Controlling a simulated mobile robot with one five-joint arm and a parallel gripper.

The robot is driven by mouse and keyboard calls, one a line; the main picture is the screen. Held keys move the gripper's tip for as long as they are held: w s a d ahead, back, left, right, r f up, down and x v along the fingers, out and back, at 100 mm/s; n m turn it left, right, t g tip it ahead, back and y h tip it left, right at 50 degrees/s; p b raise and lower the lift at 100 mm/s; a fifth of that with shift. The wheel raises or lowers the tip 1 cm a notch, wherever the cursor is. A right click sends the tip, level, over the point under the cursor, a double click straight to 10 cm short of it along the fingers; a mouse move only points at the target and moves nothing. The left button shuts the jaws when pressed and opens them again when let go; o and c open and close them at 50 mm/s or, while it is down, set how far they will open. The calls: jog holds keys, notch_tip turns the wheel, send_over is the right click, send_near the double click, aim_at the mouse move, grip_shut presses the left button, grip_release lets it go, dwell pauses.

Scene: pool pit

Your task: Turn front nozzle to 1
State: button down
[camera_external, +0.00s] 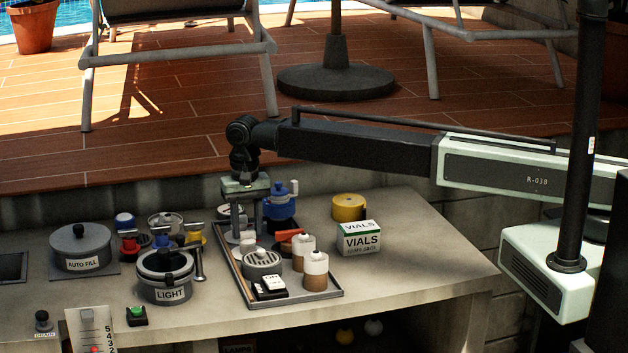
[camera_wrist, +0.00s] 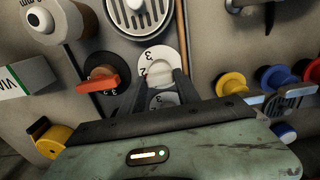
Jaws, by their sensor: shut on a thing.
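The front nozzle (camera_wrist: 157,54) is a white round dial with a pale raised knob in the wrist view. In the external view its white knob (camera_external: 247,244) shows small, at the tray's left side. My gripper (camera_external: 248,235) points down over it. In the wrist view my gripper's dark fingers (camera_wrist: 160,77) stand one on each side of the knob, shut on it. Digits that look like 2 and 3 show on the dial's left part. I cannot read a 1, and the fingers and knob hide part of the dial.
A black dial with an orange handle (camera_wrist: 95,83) sits close beside. A grey slotted cap (camera_external: 263,262), two white-topped bottles (camera_external: 303,250) and a black switch (camera_external: 269,285) crowd the tray (camera_external: 322,295). A blue valve (camera_external: 281,205) stands behind. The VIALS box (camera_external: 359,238) is right.

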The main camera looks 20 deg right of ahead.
jog(key=n, duration=1.1)
dwell(0.3)
jog(key=shift+n, duration=0.3)
jog(key=c, duration=0.9)
grip_release()
